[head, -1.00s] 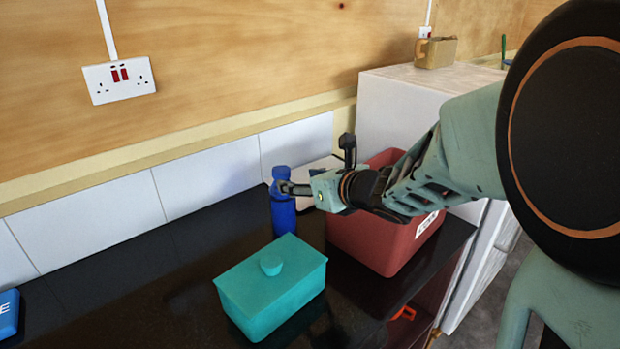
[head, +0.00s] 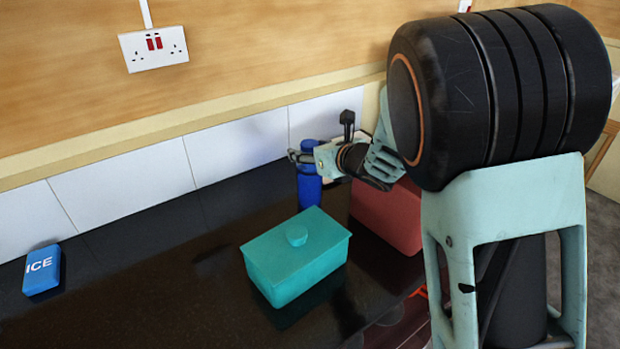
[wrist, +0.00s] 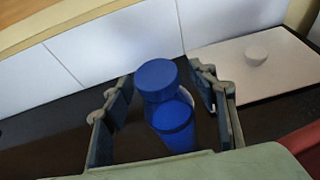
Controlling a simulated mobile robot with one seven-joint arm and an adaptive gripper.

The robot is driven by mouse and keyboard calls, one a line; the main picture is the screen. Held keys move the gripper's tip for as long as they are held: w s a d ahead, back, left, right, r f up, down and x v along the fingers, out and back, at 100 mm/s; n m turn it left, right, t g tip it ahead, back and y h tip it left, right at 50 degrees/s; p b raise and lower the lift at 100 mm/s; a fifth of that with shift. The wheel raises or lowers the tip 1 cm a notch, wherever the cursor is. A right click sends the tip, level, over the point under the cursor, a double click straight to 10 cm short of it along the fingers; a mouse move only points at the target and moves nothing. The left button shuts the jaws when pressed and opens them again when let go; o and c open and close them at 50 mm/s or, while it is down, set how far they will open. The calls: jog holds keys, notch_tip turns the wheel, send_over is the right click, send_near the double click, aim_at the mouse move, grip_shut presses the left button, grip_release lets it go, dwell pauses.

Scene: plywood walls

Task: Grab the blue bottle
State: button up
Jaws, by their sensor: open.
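The blue bottle (head: 309,188) stands upright on the dark counter, close to the tiled wall. In the wrist view the bottle (wrist: 172,125) shows from above, its round blue cap toward the wall, between the two fingers of my gripper (wrist: 165,108). The fingers are apart on either side of it, with a gap visible on each side. In the head view my gripper (head: 318,150) is at the bottle's upper part, and one finger hides some of it. I cannot tell whether any finger touches the bottle.
A teal lidded box (head: 297,262) stands in front of the bottle. A red bin (head: 388,215) is to the right, partly behind my arm. A blue ICE pack (head: 42,268) lies at the left. A pale board with a knob (wrist: 265,65) is right of the bottle.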

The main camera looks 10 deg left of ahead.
jog(key=shift+c, duration=0.3)
grip_shut()
dwell(0.3)
